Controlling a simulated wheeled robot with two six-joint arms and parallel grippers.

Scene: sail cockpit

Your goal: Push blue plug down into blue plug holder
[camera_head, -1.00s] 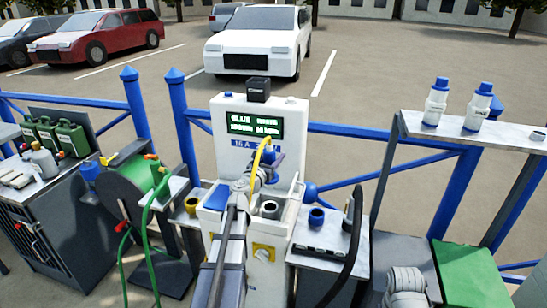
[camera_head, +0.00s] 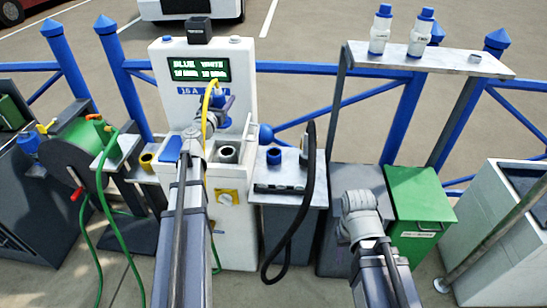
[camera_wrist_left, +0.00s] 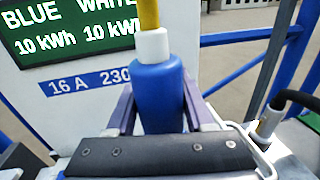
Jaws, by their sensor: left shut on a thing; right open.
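The blue plug (camera_wrist_left: 160,95) has a white collar and a yellow cable at its top. It stands upright between the purple fingers of my left gripper (camera_wrist_left: 158,112), which is shut on it. In the head view my left gripper (camera_head: 222,108) is in front of the white pedestal (camera_head: 239,198), just below its display. A blue ring-shaped holder (camera_head: 273,156) sits on the grey side shelf, right of and below my left gripper. The plug's lower end is hidden in the wrist view. My right arm is at the lower right; its jaws do not show.
The pedestal has a grey round socket (camera_head: 228,153) and a lit display (camera_head: 201,70). A black cable (camera_head: 308,190) loops beside the side shelf (camera_head: 290,188). A yellow ring holder (camera_head: 147,161) is at left. A green box (camera_head: 420,205) stands at right.

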